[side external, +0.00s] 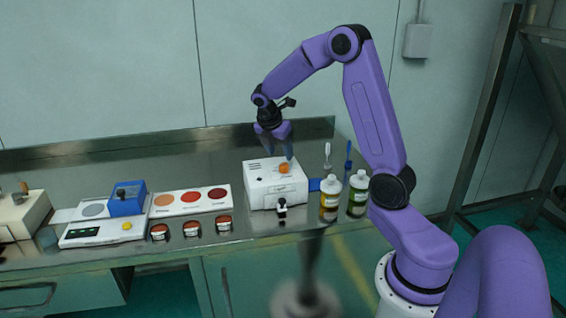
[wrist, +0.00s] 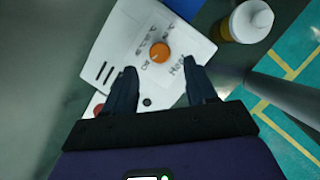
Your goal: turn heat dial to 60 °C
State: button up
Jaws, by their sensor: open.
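The heat dial is a small orange knob (wrist: 159,53) on the top face of a white box-shaped device (side external: 262,186). In the wrist view, small markings and the words "Off" and "Heat" are printed around the knob, but the numbers are too small to read. In the side view the orange dial (side external: 284,168) sits near the right part of the box's top. My gripper (wrist: 160,75) is open and empty, pointing down above the device. In the wrist view its fingers lie on either side below the dial, apart from it.
White bottles with coloured labels (side external: 330,196) stand close to the right of the device. To its left are a white tray with coloured discs (side external: 190,199), several small jars (side external: 192,229), and a scale (side external: 92,234) beside a blue box (side external: 127,199). The bench behind the device is clear.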

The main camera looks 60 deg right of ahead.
aim_at(284, 164)
jog(key=shift+x, duration=2.8)
jog(key=c, duration=1)
